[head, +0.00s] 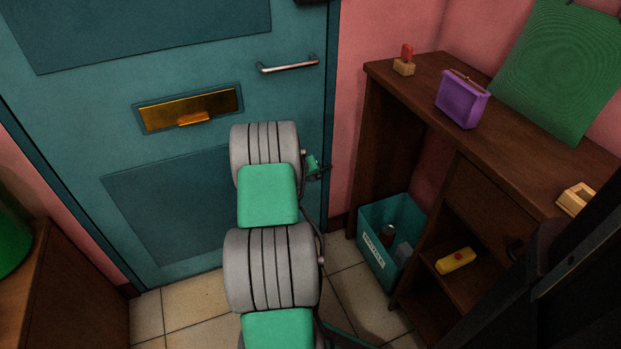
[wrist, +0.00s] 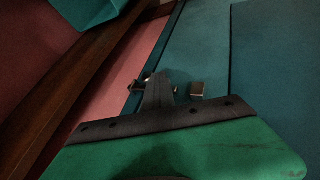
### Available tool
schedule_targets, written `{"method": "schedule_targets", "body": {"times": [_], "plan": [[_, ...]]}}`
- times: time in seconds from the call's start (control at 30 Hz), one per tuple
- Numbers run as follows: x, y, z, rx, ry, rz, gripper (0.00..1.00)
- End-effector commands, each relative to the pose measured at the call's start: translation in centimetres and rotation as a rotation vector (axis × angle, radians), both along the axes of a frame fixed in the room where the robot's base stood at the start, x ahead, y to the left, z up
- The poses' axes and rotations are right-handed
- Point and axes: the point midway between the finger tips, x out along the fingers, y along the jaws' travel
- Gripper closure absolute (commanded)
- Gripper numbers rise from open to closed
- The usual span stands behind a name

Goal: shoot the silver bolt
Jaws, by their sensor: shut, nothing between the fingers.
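The silver bolt (wrist: 197,89) shows in the wrist view as small metal parts at the edge of the teal door (wrist: 211,55). One part stands clear on the door. Another is partly hidden behind my gripper (wrist: 158,82), whose dark fingers are shut with nothing between them. The fingertips overlap the bolt area in the picture; I cannot tell whether they touch it. In the head view my arm covers the lower right of the door, and I cannot make out the bolt there.
The door has a brass letter slot (head: 190,106) and a silver handle (head: 288,64). Right of it stands a brown desk (head: 408,88) with a purple bag (head: 462,99) on top. A teal bin (head: 372,262) stands on the floor beside it. A brown cabinet (head: 88,268) is at left.

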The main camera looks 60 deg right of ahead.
Motion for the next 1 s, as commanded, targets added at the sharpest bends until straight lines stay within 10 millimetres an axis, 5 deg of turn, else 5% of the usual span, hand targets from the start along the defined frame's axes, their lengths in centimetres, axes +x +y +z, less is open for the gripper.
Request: {"method": "schedule_targets", "body": {"times": [0.23, 0.6, 1.0], "plan": [[2.2, 3.2, 0.2, 0.001, 0.002, 0.011, 1.00], [1.9, 7.9, 7.1, -0.001, -0.001, 0.000, 1.00], [2.0, 9.0, 8.0, 0.001, 0.000, 0.001, 1.00]]}}
